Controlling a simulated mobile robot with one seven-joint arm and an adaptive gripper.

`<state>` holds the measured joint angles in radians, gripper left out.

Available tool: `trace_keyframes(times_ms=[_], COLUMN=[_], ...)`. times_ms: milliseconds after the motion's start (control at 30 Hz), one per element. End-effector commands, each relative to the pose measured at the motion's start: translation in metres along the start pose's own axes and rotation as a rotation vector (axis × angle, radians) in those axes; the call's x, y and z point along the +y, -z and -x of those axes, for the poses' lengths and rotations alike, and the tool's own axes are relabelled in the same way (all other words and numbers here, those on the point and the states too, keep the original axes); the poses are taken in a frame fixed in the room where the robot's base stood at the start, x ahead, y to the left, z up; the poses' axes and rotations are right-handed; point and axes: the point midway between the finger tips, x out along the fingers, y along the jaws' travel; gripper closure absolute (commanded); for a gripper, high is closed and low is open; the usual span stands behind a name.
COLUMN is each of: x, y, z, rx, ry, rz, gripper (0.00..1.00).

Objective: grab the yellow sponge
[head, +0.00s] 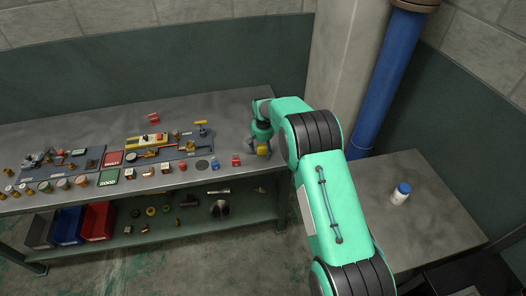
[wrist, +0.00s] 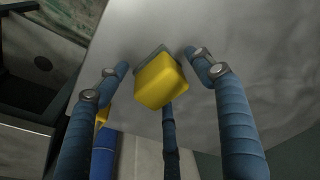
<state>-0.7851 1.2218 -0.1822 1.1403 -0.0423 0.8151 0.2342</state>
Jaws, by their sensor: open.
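The yellow sponge (wrist: 160,82) shows in the wrist view as a yellow block with a dark grey-green layer at its far side. It lies over the grey bench top, between the spread blue fingers of my gripper (wrist: 156,60). The fingers stand apart from its left and right sides. A third finger shows below it, and whether that one touches is unclear. In the head view, my gripper (head: 262,143) is over the right end of the bench, with a small yellow patch at its fingers; the sponge is mostly hidden there.
The workbench (head: 228,120) carries several small parts, gauges and fittings left of my gripper. A red block (head: 236,160) and a blue block (head: 215,164) are nearest. A blue pipe (head: 388,80) and pillar rise at the right. A side table (head: 425,215) holds a white bottle (head: 400,194).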

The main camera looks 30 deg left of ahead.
Motion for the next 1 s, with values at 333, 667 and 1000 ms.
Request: trace_keyframes(times_ms=[333,667,1000], x=[0.0000,0.0002,0.0002], y=[-0.0001,-0.0002,0.0011], z=[0.0000,-0.0002,0.0061], rx=[0.000,0.000,0.000], ry=[0.000,0.000,0.000], rz=[0.000,0.000,0.000], gripper=[0.73,0.85,0.96])
